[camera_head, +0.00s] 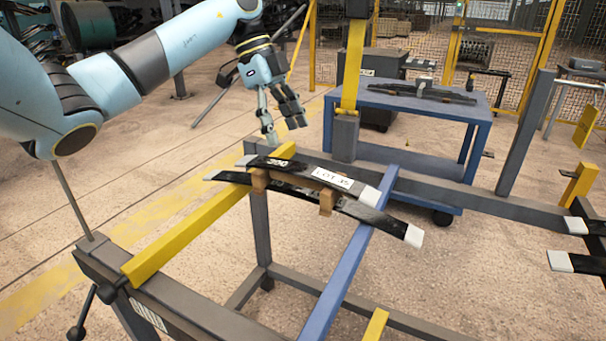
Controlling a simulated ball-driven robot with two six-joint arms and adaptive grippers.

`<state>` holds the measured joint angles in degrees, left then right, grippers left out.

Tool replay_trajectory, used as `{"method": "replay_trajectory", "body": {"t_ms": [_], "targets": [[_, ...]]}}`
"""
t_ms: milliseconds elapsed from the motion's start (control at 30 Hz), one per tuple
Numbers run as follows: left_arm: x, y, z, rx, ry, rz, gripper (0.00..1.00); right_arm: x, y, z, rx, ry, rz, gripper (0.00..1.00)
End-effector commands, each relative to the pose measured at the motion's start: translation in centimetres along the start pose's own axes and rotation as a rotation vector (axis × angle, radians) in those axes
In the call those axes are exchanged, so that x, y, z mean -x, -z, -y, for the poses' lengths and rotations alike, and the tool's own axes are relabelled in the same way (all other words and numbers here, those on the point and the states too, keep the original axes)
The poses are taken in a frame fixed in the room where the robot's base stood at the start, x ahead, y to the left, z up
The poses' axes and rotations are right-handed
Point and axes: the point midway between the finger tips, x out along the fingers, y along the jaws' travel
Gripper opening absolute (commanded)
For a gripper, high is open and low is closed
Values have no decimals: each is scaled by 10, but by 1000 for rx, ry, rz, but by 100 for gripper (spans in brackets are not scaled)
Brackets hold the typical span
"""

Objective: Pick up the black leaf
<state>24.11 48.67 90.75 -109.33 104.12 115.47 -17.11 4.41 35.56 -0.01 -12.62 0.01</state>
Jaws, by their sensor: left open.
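Two curved black leaves with pale ends rest across the rack's yellow and blue bars. The upper black leaf (300,170) carries white "300" marking and a white "LOT 15" label. A longer black leaf (375,216) lies just under it, partly hidden by it, with wooden blocks (326,201) beside them. My left gripper (284,131) is open and empty, fingers pointing down, above the leaves' left part in the picture and apart from them. My right gripper is not in view.
The rack has a yellow bar (190,233), a blue bar (340,283) and a grey upright (515,140). More black leaves (585,263) sit at the right edge. A blue cart (410,103) with leaf parts stands behind. A yellow-and-grey post (350,80) rises near my left gripper.

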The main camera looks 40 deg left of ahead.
Motion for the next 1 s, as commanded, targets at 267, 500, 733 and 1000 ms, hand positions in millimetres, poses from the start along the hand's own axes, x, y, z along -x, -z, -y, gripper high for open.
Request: {"method": "replay_trajectory", "body": {"t_ms": [267,500,733,1000], "targets": [[-34,1,0,-3,0,-4,73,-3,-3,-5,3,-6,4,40],[-70,3,2,-4,-2,-6,73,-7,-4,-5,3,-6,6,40],[-85,3,3,-6,1,-4,73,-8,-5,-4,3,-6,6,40],[-85,3,3,-6,1,-4,59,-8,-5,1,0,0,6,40]]}}
